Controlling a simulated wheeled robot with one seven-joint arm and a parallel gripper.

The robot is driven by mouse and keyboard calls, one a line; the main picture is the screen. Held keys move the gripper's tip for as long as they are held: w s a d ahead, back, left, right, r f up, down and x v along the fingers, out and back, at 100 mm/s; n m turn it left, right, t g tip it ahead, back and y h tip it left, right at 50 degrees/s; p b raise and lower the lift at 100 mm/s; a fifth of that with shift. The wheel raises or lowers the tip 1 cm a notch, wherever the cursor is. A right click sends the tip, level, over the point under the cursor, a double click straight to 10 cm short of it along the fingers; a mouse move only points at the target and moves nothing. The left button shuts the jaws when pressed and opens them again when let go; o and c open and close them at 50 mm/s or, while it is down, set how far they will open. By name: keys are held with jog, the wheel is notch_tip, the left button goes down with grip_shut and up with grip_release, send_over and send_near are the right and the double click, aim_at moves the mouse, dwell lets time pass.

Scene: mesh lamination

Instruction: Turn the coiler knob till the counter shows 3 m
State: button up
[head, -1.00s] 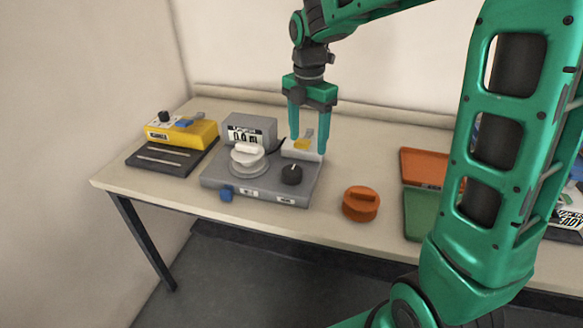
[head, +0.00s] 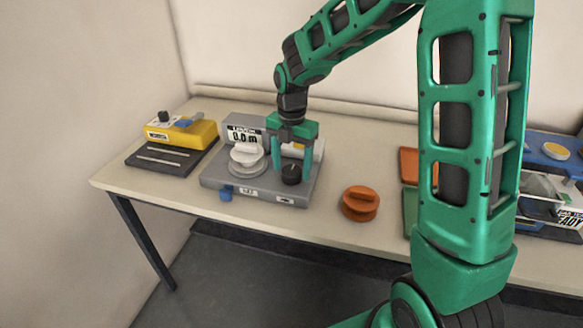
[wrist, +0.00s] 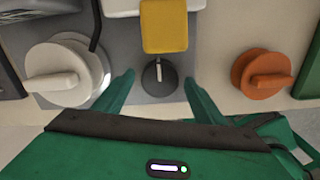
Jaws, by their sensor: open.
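The grey coiler (head: 212,181) stands on the table, left of the middle. Its counter (head: 245,137) reads 0.0 m. The black coiler knob (head: 291,174) with a pale pointer line sits on the coiler's front right; it also shows in the wrist view (wrist: 160,78). A white spool (head: 248,158) sits left of the knob. My green gripper (head: 290,172) is open and points down over the knob. In the wrist view its fingers (wrist: 159,82) are on either side of the knob, with gaps. Whether they reach down to its height I cannot tell.
An orange spool (head: 360,204) stands on the table right of the coiler. A yellow device (head: 181,133) on a dark base is at the left. A yellow part (wrist: 164,28) lies just beyond the knob. Orange and green trays lie farther right, partly behind my arm.

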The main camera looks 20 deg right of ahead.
jog(key=shift+f, duration=0.4)
jog(key=shift+c, duration=0.3)
jog(key=c, duration=1)
jog(key=shift+d, duration=0.2)
jog(key=shift+a, duration=0.1)
